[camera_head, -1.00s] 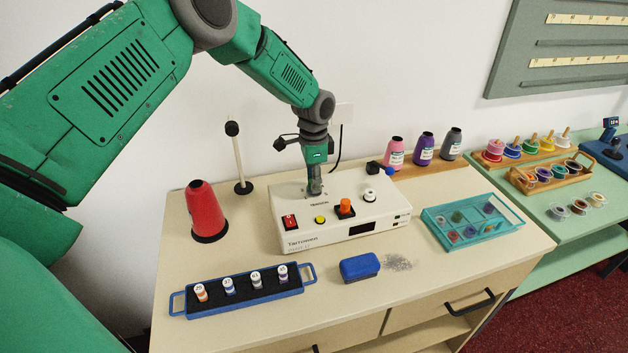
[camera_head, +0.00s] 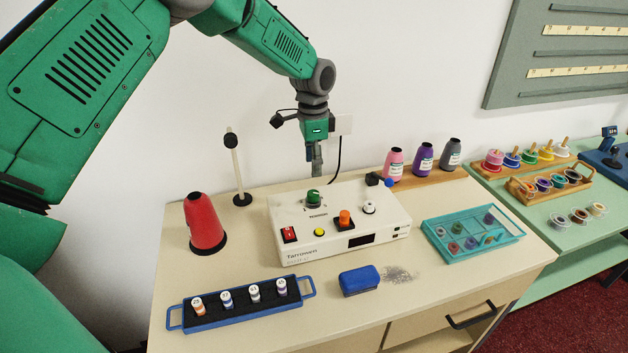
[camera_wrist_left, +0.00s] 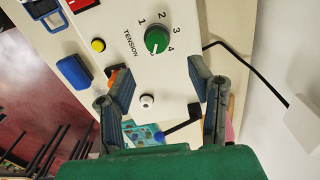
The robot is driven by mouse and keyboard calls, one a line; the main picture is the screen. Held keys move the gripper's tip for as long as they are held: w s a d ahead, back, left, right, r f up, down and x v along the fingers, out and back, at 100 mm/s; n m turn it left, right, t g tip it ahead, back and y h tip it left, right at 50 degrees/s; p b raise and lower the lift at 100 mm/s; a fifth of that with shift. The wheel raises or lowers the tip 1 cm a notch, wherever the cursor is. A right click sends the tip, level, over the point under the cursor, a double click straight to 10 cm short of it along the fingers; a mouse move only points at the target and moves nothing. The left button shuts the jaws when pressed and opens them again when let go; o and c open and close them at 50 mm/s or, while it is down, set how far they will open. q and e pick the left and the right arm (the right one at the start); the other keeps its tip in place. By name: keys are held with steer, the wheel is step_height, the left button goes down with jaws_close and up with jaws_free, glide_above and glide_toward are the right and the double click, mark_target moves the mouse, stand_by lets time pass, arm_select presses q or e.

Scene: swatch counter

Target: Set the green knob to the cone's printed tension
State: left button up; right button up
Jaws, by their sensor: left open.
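The green knob (camera_head: 313,197) sits on top of the white machine (camera_head: 290,229), at its back. In the left wrist view the knob (camera_wrist_left: 157,40) has a dial numbered 1 to 4 and the word TENSION beside it. A white mark shows on the knob, on its lower side in that view; I cannot tell its exact setting. My left gripper (camera_head: 317,172) is above the knob, apart from it, open and empty. A red cone (camera_head: 204,221) stands upright left of the machine; no print on it is readable. My right gripper is out of view.
The machine also has a red switch (camera_head: 289,234), yellow button (camera_head: 319,231), orange knob (camera_head: 345,217) and white knob (camera_head: 369,207). A thin post (camera_head: 238,172) stands behind the red cone. Pink, purple and grey cones, a teal tray (camera_head: 430,232) and a blue block (camera_head: 359,280) stand around.

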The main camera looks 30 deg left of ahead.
arm_select(q)
steer(key=shift+r, duration=1.4)
